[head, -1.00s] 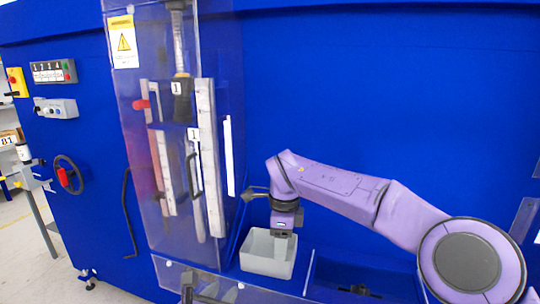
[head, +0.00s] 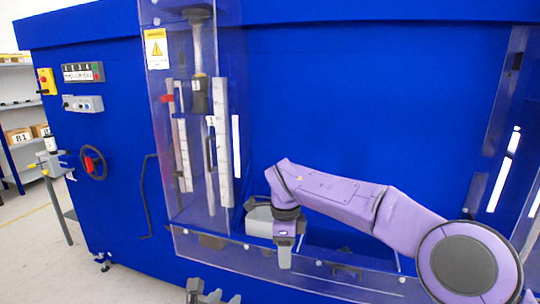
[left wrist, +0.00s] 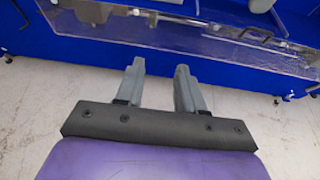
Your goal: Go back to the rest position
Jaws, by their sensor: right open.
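My right gripper (head: 285,258), at the end of the purple arm, points down in front of the blue machine (head: 340,90). It is open, and no held object shows. The grey bin (head: 258,222) is behind it and partly hidden by my arm and gripper. My left gripper (head: 212,294) shows only in part at the bottom edge of the head view. In the left wrist view its two grey fingers (left wrist: 158,72) are apart and empty, above bare floor.
A clear guard (head: 160,140) encloses the press column, and a low clear panel (head: 330,275) runs along the machine's front. A handwheel (head: 93,163) and control boxes (head: 83,72) are at left. Shelves (head: 15,110) stand far left. The floor (left wrist: 40,110) before the machine is clear.

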